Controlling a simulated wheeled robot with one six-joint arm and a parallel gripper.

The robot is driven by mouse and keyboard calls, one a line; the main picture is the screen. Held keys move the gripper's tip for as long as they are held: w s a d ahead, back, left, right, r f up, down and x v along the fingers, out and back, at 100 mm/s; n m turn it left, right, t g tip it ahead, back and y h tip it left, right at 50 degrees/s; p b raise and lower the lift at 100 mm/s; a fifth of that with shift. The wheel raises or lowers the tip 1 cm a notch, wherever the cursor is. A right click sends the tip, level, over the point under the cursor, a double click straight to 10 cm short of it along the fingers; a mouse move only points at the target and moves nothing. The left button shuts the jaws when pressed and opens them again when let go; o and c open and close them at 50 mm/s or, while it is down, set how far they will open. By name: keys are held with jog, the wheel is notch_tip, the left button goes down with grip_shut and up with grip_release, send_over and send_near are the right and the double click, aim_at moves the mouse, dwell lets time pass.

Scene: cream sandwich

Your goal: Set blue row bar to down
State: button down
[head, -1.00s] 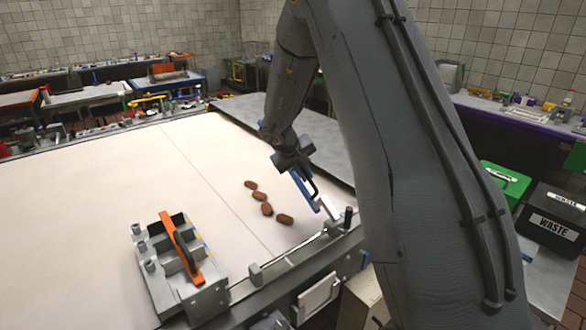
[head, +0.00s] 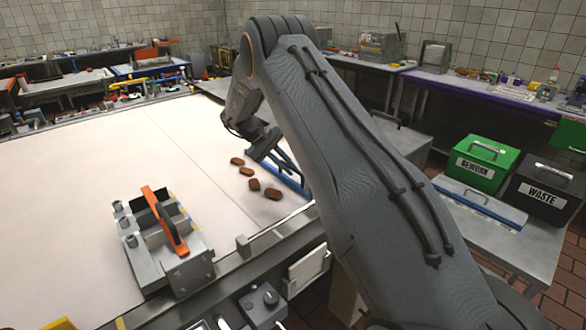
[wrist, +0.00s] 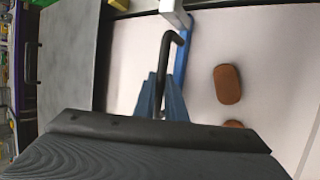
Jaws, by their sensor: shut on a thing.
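The blue row bar (head: 292,181) runs along the right side of the pale work surface, beside several brown biscuits (head: 272,193). It looks low, but I cannot tell whether it touches the surface. In the wrist view, part of the blue bar (wrist: 182,62) shows with a light metal end piece and a dark bent handle (wrist: 165,62). My gripper (head: 268,150) is over the bar's far part. In the wrist view its blue fingers (wrist: 164,98) are shut on the dark handle. The lower handle is hidden between the fingers.
A green rework box (head: 480,163) and a black waste box (head: 540,192) stand at the right. The surface's left half is mostly clear.

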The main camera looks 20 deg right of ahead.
jog(key=shift+s+f, duration=0.15)
jog(key=shift+f, duration=0.1)
jog(key=c, duration=2.1)
grip_release()
jog(key=shift+d, duration=0.1)
jog(key=shift+w+a+r+b, duration=0.2)
jog(key=shift+a+r+b, duration=0.1)
jog(key=shift+a+r, duration=0.15)
jog(key=v, duration=0.6)
jog(key=shift+a+r+b, duration=0.2)
jog(key=shift+r+b, duration=0.1)
